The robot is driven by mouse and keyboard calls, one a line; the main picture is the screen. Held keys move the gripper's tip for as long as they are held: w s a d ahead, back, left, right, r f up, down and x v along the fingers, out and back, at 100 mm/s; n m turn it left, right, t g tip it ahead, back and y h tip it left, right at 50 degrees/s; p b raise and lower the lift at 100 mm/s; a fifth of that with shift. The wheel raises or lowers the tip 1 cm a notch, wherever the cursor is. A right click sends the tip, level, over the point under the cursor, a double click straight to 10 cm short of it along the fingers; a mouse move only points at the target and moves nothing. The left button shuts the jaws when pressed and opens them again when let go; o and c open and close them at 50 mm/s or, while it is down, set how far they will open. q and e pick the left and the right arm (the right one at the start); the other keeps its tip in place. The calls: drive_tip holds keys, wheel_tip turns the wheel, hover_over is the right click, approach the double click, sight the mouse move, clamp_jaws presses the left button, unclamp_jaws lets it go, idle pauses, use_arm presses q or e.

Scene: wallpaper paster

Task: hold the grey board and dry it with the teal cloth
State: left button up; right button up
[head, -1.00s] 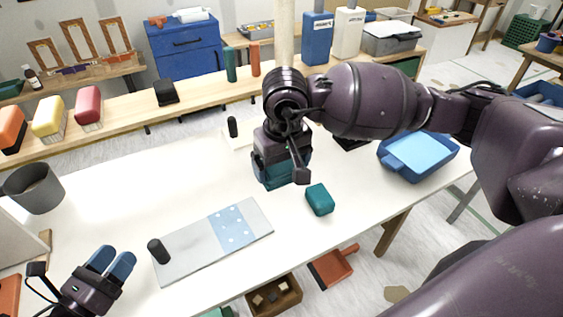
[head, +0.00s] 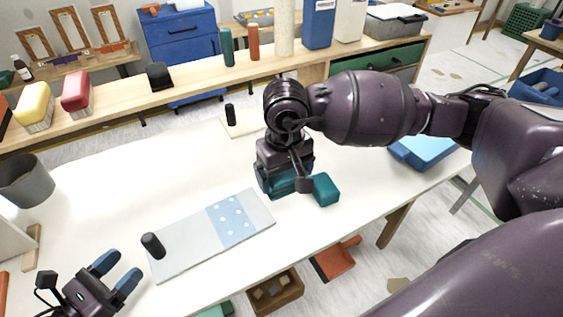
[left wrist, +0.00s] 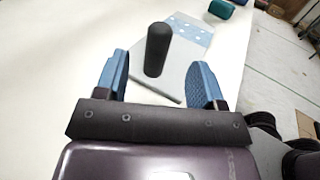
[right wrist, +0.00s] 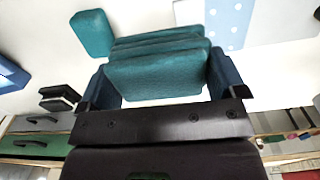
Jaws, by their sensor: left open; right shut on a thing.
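The grey board (head: 178,247) lies flat on the white table, with a black upright handle (head: 152,245) at its left end and a pale blue patch with white spots (head: 231,222) towards its right end. My left gripper (head: 117,272) is open and empty, left of the handle. In the left wrist view the handle (left wrist: 158,48) stands ahead, between and beyond the fingers. My right gripper (right wrist: 160,80) is shut on a folded teal cloth (right wrist: 155,72), above the table to the right of the board. The cloth is partly hidden by the gripper in the head view.
A separate teal block (head: 326,189) lies beside the held cloth; it also shows in the right wrist view (right wrist: 92,33). A blue tray (head: 424,150) is at the table's right. A grey cup (head: 25,180) stands at the left.

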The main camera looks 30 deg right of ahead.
sight(152, 247)
use_arm(q)
wheel_tip(152, 247, down, 3)
drive_tip(key=shift+b, duration=0.7)
use_arm(e)
wheel_tip(152, 247, down, 4)
drive_tip(key=shift+r+g, duration=0.1)
drive_tip(key=shift+g, duration=0.2)
use_arm(q)
drive_tip(key=shift+x, duration=3.75)
use_arm(e)
drive_tip(key=shift+f, duration=0.25)
use_arm(q)
drive_tip(key=shift+r, duration=0.15)
drive_tip(key=shift+c, duration=0.4)
clamp_jaws()
drive_tip(key=shift+o, duration=0.4)
unclamp_jaws()
drive_tip(key=shift+a, duration=0.15)
